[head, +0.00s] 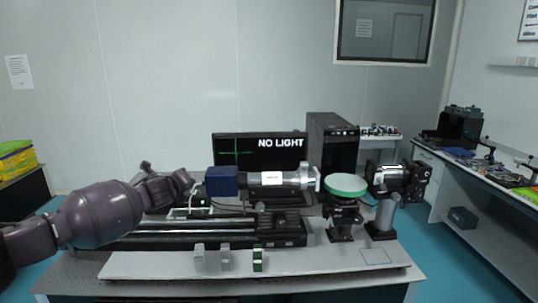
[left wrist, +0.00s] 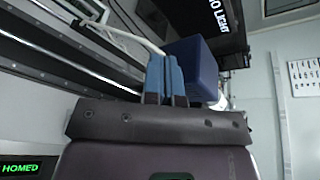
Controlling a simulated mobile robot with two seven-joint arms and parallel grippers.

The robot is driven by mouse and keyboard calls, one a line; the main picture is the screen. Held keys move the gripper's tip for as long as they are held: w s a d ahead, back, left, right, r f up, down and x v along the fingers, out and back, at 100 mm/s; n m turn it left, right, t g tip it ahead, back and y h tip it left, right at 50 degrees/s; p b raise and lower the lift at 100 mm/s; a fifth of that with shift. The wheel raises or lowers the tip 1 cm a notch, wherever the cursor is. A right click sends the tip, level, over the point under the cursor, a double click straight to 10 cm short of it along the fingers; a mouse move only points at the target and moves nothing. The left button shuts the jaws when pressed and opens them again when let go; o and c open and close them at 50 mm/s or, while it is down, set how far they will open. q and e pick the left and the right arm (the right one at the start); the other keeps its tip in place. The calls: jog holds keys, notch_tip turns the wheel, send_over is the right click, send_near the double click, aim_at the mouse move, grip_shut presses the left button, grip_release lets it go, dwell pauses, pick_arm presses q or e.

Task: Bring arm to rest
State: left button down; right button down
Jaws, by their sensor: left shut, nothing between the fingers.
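My left arm comes in from the left in the head view, bent over the left part of the optical table (head: 330,285). My left gripper (left wrist: 165,78) shows in the left wrist view with its two blue fingers together and nothing between them. My right gripper is out of view.
A monitor (head: 262,150) reading "NO LIGHT" stands behind. Small blocks (head: 225,256) stand on the front white plate. A side bench (head: 480,195) is far right.

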pick_arm(q)
jog(key=s+d+f+n+h, duration=0.1)
jog(key=s+d+n+h, duration=0.15)
jog(key=d, duration=0.55)
jog(key=s+d+f+n+h+b, duration=0.1)
jog(key=s+d+f+n+h, duration=0.15)
jog(key=s+f+n, duration=0.35)
jog(key=s+d+f+n+h, duration=0.1)
jog(key=s+d+f+n, duration=0.3)
jog(key=s, duration=0.4)
jog(key=s+a+f+n+g+y, duration=0.1)
jog(key=s+a+f+n+y, duration=0.1)
jog(key=s+a+f+n, duration=0.3)
jog(key=s+a+f+n+g+y+b, duration=0.1)
jog(key=s+a+f+n+y, duration=0.2)
jog(key=s+a+f, duration=0.3)
jog(key=s+a+f+n+y+b, duration=0.1)
jog(key=s+a+f+n+y, duration=0.2)
jog(key=s+f, duration=1)
jog(key=s+a+n, duration=0.2)
jog(key=s+n, duration=0.1)
jog(key=s, duration=0.8)
jog(key=shift+a+n+g, duration=0.25)
jog(key=shift+n+g, duration=0.1)
jog(key=shift+g, duration=0.05)
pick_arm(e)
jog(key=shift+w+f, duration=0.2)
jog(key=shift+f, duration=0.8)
pick_arm(q)
jog(key=shift+s, duration=0.1)
